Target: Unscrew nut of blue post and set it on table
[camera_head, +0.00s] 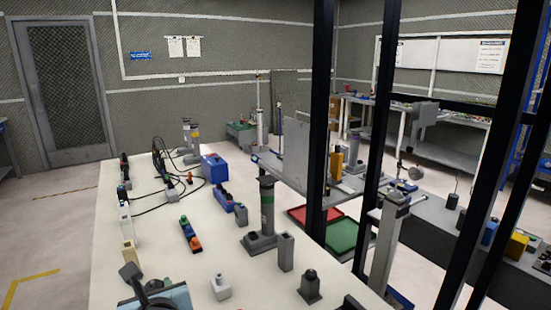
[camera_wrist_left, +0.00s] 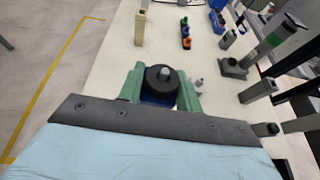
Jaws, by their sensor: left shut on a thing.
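In the left wrist view my left gripper (camera_wrist_left: 161,88) has its two green fingers on either side of a round black nut (camera_wrist_left: 160,84), shut on it. A light grey tip shows in the middle of the nut. Blue of the post (camera_wrist_left: 158,101) shows just below the nut, between the fingers; the rest of the post is hidden. In the head view my left gripper (camera_head: 157,284) is at the bottom left, low over the pale table (camera_head: 150,225). I cannot tell whether the nut is still on the thread.
A white block with a knob (camera_head: 220,287) stands close to the right of my left gripper. A cream block (camera_head: 129,253), a row of coloured pieces (camera_head: 190,235), a grey block (camera_head: 286,251) and a black-knobbed block (camera_head: 309,287) stand around. Bare table lies between them.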

